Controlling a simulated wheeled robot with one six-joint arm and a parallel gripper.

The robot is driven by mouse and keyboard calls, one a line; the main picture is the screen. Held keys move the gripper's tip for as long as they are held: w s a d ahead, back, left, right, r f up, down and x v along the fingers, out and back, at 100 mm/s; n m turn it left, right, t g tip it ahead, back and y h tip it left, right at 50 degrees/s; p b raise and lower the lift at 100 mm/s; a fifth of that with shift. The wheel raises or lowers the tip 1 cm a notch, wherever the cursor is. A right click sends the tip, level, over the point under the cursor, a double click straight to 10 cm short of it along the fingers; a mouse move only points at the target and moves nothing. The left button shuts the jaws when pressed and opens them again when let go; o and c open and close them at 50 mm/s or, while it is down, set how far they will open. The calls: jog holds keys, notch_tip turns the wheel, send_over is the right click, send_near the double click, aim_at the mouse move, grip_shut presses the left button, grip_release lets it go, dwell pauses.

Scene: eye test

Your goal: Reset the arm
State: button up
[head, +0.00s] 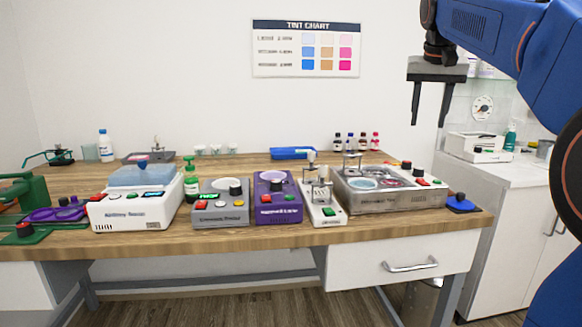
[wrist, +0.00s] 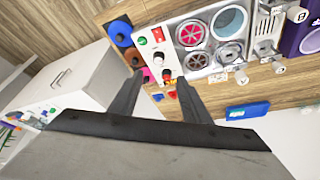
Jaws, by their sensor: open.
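My gripper (head: 429,104) hangs from my blue arm at the upper right in the head view, pointing down. Its two dark fingers are apart with nothing between them. It is well above the right end of the wooden bench (head: 285,239). In the wrist view my gripper (wrist: 158,85) also shows open and empty, with the bench and its devices beyond the fingertips.
Devices line the bench: a white one (head: 135,208), a grey one (head: 221,211), a purple one (head: 277,205) and a metal one (head: 395,200). Several small bottles (head: 357,143) stand behind. A white counter (head: 480,172) is at right. A tint chart (head: 306,48) hangs on the wall.

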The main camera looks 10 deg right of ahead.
jog(key=s+a+f+n, duration=0.2)
jog(key=s+a+f, duration=0.2)
jog(key=s+f, duration=0.6)
jog(key=s+a+f+n+y, duration=0.1)
jog(key=s+a+f, duration=0.4)
jog(key=s+f, duration=0.5)
jog(key=s+a+f+n+t+y, duration=0.1)
jog(key=s+a+f, duration=0.3)
jog(key=s+f, duration=0.7)
notch_tip(320, 180, down, 8)
jog(key=shift+a+r+n, duration=0.2)
jog(key=shift+a+n, duration=0.2)
jog(key=shift+n, duration=0.4)
